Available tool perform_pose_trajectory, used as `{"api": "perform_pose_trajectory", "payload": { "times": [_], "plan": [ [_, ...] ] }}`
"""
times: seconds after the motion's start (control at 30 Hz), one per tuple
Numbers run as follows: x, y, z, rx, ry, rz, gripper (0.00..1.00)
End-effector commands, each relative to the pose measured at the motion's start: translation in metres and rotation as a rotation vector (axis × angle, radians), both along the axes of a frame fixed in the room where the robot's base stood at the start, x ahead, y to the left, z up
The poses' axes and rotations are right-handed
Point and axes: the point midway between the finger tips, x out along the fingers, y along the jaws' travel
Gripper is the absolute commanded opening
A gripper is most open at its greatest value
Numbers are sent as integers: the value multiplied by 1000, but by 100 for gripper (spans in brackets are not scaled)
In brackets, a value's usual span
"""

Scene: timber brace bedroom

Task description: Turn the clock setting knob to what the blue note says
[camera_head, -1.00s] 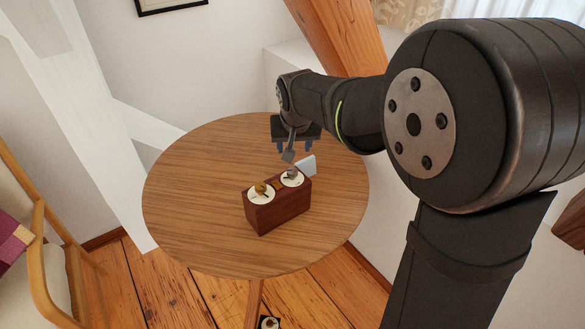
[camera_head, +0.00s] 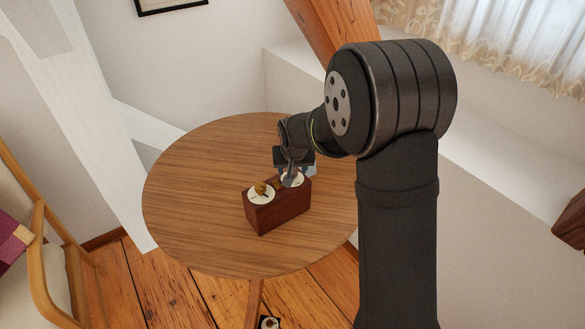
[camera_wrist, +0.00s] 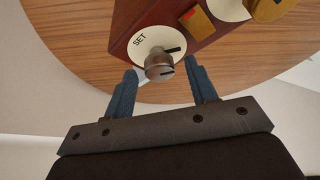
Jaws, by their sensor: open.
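The clock is a dark red-brown wooden box (camera_head: 280,211) on the round table. Its face carries two white dials. The setting knob (camera_wrist: 158,66) is grey metal on a dial marked SET (camera_wrist: 146,38), with a dark line on the knob and a black mark on the dial. A brass knob (camera_head: 261,188) sits on the other dial. My gripper (camera_wrist: 161,68) is open, its two blue-grey fingers to either side of the setting knob; contact cannot be told. In the head view my gripper (camera_head: 290,172) covers much of that dial. No readable blue note shows.
The round wooden table (camera_head: 190,200) is otherwise clear around the box. A wooden chair (camera_head: 45,250) stands at the left. White timber beams and the wall are behind. A small dark object with a pale dial (camera_head: 269,323) is on the floor below.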

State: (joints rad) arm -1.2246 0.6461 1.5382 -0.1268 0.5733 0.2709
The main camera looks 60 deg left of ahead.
Motion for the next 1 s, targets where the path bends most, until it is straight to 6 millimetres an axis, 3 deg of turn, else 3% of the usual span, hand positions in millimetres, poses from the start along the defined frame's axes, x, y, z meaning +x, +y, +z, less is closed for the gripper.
{"api": "perform_pose_trajectory", "payload": {
  "times": [0.17, 0.4, 0.67, 1.0],
  "plan": [
    [0, 0, 0, 0, 0, 0, 52],
    [0, 0, 0, 0, 0, 0, 7],
    [0, 0, 0, 1, 1, 23, 7],
    [2, -1, 0, 0, 1, 203, 7]
  ]
}}
